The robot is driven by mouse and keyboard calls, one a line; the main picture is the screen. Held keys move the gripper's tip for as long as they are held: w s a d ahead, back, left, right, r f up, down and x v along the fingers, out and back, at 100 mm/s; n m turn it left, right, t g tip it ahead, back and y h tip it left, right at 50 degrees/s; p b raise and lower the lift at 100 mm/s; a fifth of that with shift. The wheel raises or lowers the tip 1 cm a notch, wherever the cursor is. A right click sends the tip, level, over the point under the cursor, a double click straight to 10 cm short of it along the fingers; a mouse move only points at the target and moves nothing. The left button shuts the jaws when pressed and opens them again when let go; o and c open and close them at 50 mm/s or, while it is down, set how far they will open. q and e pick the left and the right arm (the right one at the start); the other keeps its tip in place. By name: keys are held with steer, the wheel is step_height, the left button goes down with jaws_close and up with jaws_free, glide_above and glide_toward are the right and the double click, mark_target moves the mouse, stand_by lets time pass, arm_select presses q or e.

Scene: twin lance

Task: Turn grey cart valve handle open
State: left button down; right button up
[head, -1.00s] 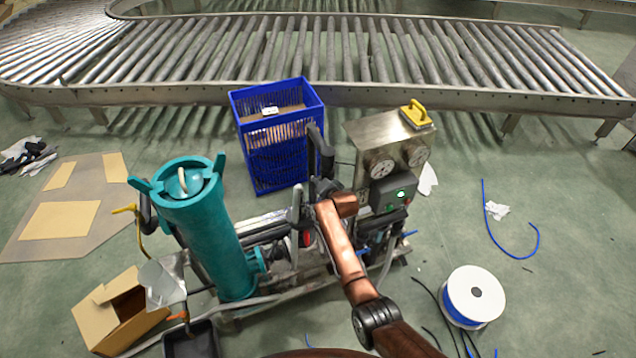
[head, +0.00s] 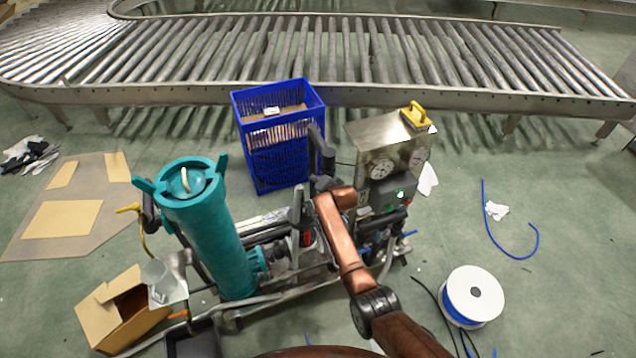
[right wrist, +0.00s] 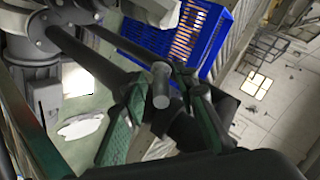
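The cart (head: 285,295) has a grey tube frame, a teal vessel (head: 215,235) and black pipes. In the right wrist view a grey round bar (right wrist: 160,88), seen nearly end-on, stands between the green-padded fingers of my right gripper (right wrist: 165,97); I take it for the valve handle. The fingers are apart, with a visible gap on either side of the bar. In the head view my copper right arm reaches in from the lower right to the middle of the cart, and its fingers are hard to make out among the pipes. My left gripper is not in view.
A steel gauge box (head: 385,145) with a yellow handle stands right of my right arm. A blue crate (head: 278,160) is behind the cart, before a roller conveyor (head: 330,55). A cable spool (head: 472,297) and a cardboard box (head: 120,312) lie on the floor.

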steer(key=v, duration=1.2)
stand_by(0.3)
steer(key=shift+c, duration=0.3)
